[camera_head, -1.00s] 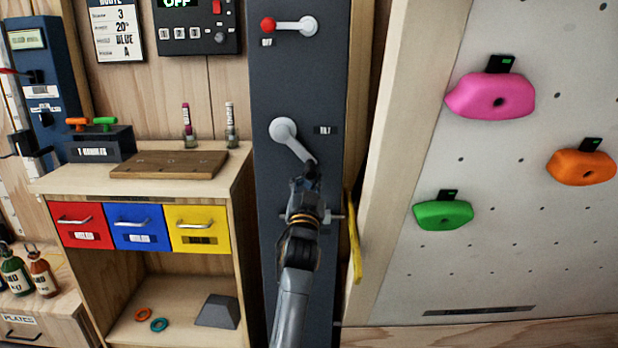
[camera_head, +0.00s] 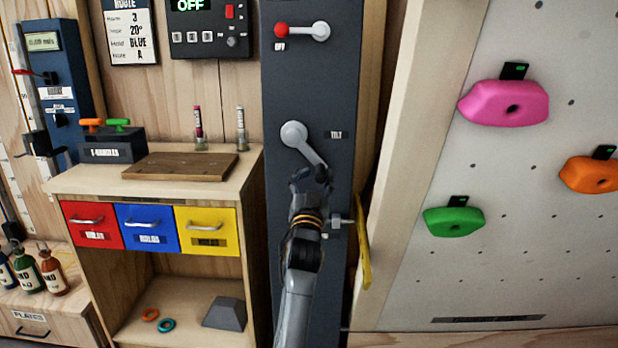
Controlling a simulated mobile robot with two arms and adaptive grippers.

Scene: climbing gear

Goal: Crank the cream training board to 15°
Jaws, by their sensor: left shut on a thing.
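The cream training board (camera_head: 540,250) fills the right side, with coloured holds on its face. Left of it stands a dark grey column with a grey tilt crank (camera_head: 295,134), its arm pointing down to the right from a round hub beside a small "TILT" label. My left gripper (camera_head: 313,178) comes up from below and is shut on the crank's outer end. Its fingers partly cover the handle there. A second crank with a red knob (camera_head: 282,30) sits higher on the column. My right gripper is not in view.
A wooden cabinet (camera_head: 256,165) with red, blue and yellow drawers stands left of the column. A control box (camera_head: 208,45) reading "OFF" and a route card (camera_head: 130,30) hang above it. A yellow strip (camera_head: 363,245) hangs by the column's right edge.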

